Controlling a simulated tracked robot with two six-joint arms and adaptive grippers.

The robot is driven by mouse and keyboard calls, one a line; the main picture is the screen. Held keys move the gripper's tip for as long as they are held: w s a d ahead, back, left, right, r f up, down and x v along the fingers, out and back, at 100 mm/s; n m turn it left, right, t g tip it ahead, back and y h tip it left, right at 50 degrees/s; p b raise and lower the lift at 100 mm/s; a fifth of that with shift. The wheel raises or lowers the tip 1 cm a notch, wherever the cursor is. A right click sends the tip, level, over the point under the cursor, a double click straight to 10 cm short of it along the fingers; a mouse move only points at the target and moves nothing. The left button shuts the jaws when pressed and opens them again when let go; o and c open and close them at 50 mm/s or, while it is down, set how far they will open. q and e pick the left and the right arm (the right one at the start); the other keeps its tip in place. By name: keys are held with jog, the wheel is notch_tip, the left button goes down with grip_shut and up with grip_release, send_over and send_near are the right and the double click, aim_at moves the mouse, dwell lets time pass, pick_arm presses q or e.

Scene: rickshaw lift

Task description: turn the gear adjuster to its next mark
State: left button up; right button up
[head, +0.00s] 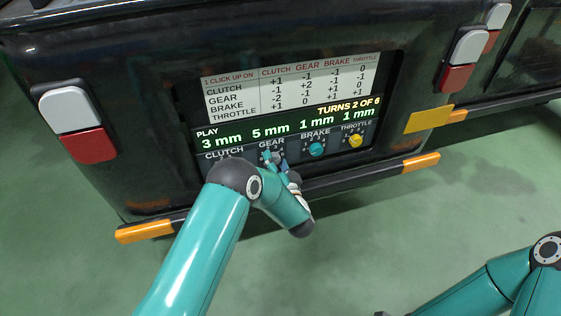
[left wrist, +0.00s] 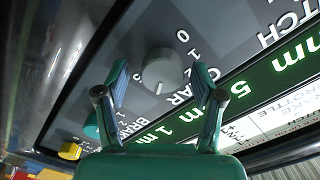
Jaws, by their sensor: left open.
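The gear adjuster (left wrist: 160,70) is a round grey knob on the dark panel, seen in the left wrist view with a small white mark low on its face. Numbers 0 and 1 show beside it. My left gripper (left wrist: 162,80) is open, its two fingers on either side of the knob; whether they touch it I cannot tell. In the head view the left gripper (head: 273,158) is at the panel under the GEAR label and hides most of the knob. The display (head: 290,123) reads play 3 mm, 5 mm, 1 mm, 1 mm and turns 2 of 6.
The teal brake knob (head: 316,149) and yellow throttle knob (head: 355,141) sit to the right of the gear. My left forearm covers the clutch knob. A bumper with orange ends (head: 145,232) juts out below the panel. Green floor lies free in front.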

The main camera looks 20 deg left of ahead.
pick_arm(q)
jog(key=v, duration=1.2)
